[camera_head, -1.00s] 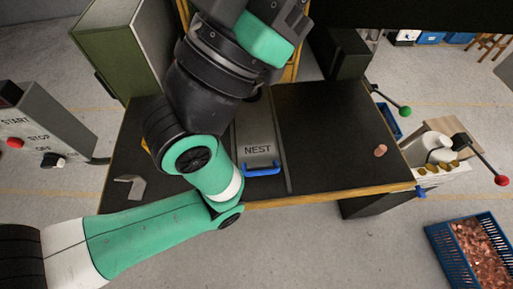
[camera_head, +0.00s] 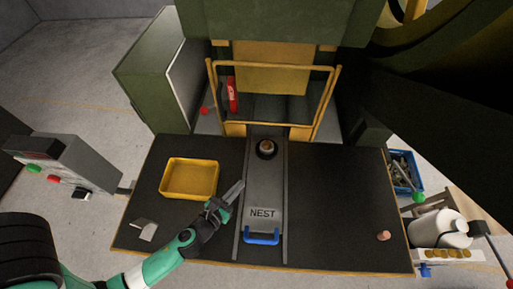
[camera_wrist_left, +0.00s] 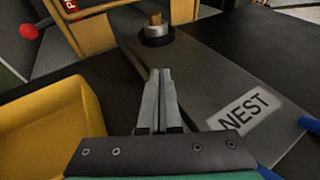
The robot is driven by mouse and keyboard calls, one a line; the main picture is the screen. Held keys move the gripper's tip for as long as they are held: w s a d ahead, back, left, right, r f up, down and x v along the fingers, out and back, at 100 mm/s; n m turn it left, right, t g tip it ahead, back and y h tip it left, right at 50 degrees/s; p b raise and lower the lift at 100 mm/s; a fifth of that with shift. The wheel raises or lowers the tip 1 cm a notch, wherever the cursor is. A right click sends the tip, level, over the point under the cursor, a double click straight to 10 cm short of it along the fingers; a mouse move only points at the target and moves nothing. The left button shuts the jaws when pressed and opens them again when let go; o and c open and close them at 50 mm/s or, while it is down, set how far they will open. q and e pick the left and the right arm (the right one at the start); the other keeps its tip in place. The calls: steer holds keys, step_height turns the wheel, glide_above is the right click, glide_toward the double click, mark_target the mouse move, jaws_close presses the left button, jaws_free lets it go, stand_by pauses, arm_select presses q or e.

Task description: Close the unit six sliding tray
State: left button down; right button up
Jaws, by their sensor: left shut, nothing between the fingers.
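The sliding tray (camera_head: 265,185) is a long grey plate marked NEST, lying between rails on the dark table. Its blue handle (camera_head: 262,237) is at the front end, near the table's front edge. A dark round holder with a copper-coloured piece (camera_head: 267,148) sits at its far end, before the yellow-framed opening of the press. My left gripper (camera_head: 238,187) is shut and empty, beside the tray's left edge and apart from the handle. In the left wrist view the shut fingers (camera_wrist_left: 158,90) point along the tray (camera_wrist_left: 205,85) toward the round holder. My right gripper is out of view.
A yellow bin (camera_head: 190,178) stands left of the tray. A small grey bracket (camera_head: 143,229) lies at the table's front left, and a copper piece (camera_head: 384,236) at the right. The yellow guard frame (camera_head: 272,67) stands behind.

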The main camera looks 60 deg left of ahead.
mark_target(261, 158)
arm_select(q)
steer(key=shift+s+r, duration=0.1)
steer(key=shift+s, duration=0.5)
steer(key=shift+w, duration=0.1)
steer(key=x, duration=1.3)
steer(key=shift+w+a+r, duration=0.2)
steer(key=shift+w+r, duration=0.1)
steer(key=shift+r, duration=0.05)
steer(key=shift+w+a, duration=0.1)
steer(key=shift+w, duration=0.2)
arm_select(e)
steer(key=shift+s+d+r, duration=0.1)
